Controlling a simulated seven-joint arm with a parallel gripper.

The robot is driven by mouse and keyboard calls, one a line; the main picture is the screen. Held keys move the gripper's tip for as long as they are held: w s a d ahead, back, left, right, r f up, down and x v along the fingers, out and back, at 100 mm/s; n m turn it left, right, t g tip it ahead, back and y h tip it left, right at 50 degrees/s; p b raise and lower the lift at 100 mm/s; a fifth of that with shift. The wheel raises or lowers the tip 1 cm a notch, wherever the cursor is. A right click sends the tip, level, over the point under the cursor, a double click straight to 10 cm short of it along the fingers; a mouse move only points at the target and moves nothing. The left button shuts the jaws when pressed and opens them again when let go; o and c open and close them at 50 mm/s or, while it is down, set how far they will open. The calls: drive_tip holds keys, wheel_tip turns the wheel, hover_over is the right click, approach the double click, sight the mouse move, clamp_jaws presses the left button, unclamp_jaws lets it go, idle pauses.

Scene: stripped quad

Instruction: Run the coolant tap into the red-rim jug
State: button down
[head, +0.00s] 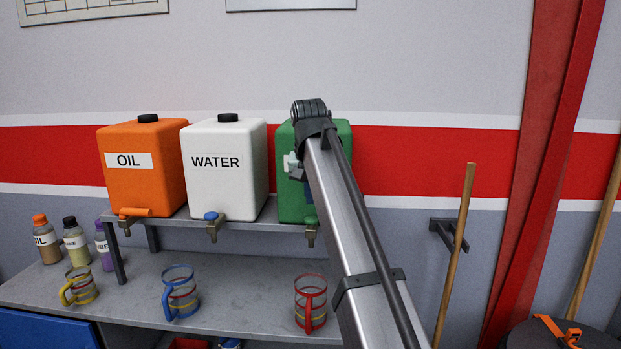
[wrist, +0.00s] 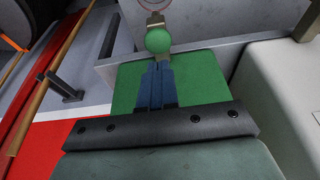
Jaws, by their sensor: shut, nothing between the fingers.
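The green container (head: 339,135) stands at the right end of the shelf, partly hidden by my arm, its label unreadable. Its tap has a green knob (head: 311,221), which also shows in the wrist view (wrist: 158,40). The red-rim jug (head: 311,302) stands on the bench below that tap; part of its red rim (wrist: 155,8) shows at the top of the wrist view. My gripper (wrist: 157,64) is shut and empty, its blue fingertips right at the green knob; I cannot tell whether they touch. In the head view my gripper (head: 308,190) is mostly hidden.
The orange OIL container (head: 145,185) and white WATER container (head: 225,185) stand left on the shelf (head: 262,224). A blue-rim jug (head: 180,290), a yellow-rim jug (head: 80,287) and small bottles (head: 75,240) stand on the bench. A wooden pole (head: 456,250) stands at right.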

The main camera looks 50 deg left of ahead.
sight(311, 220)
drive_tip(key=shift+f, duration=1.75)
drive_tip(key=shift+d+f, duration=0.1)
drive_tip(key=shift+f, duration=0.85)
drive_tip(key=shift+s+d+f, duration=0.15)
drive_tip(key=shift+f, duration=0.1)
idle(1.2)
idle(0.9)
